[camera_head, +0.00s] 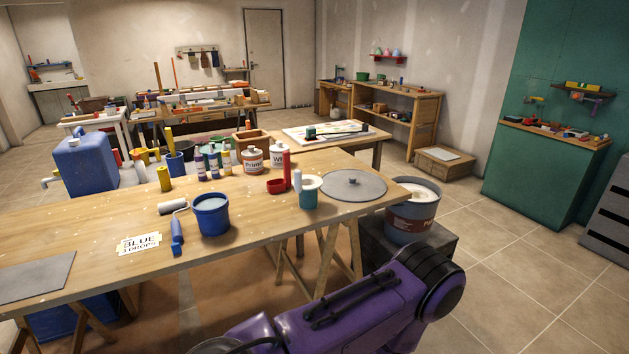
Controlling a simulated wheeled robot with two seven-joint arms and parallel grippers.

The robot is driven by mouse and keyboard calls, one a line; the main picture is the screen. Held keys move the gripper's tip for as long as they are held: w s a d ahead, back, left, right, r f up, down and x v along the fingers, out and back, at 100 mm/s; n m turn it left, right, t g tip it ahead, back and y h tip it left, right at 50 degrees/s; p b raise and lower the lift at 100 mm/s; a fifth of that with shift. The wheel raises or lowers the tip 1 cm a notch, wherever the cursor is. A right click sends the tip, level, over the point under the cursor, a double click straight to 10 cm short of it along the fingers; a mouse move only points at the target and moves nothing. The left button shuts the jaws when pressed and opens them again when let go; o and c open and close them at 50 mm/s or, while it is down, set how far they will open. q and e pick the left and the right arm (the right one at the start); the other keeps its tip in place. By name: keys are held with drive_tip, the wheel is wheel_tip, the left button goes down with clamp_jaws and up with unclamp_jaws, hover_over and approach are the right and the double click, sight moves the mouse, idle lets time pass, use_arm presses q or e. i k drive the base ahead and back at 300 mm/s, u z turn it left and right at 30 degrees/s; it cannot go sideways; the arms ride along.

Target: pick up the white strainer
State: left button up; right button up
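A white ring-shaped piece (312,182) sits on top of a teal cup (309,199) near the right end of the wooden table (110,215). It may be the white strainer, but it is too small to tell for sure. A purple arm of mine crosses the lower middle of the view, in front of the table and below the cup. No gripper fingers show, so neither gripper is in view.
A grey round lid (353,186) lies right of the cup; a red bowl (276,186) and red and white cylinders stand left of it. A blue bucket (211,216) and paint roller (176,235) are further left. A large paint bucket (412,213) stands off the table's right end.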

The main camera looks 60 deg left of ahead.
sight(300, 182)
drive_tip(key=u, duration=0.4)
drive_tip(key=i, duration=0.8)
drive_tip(key=u, duration=0.7)
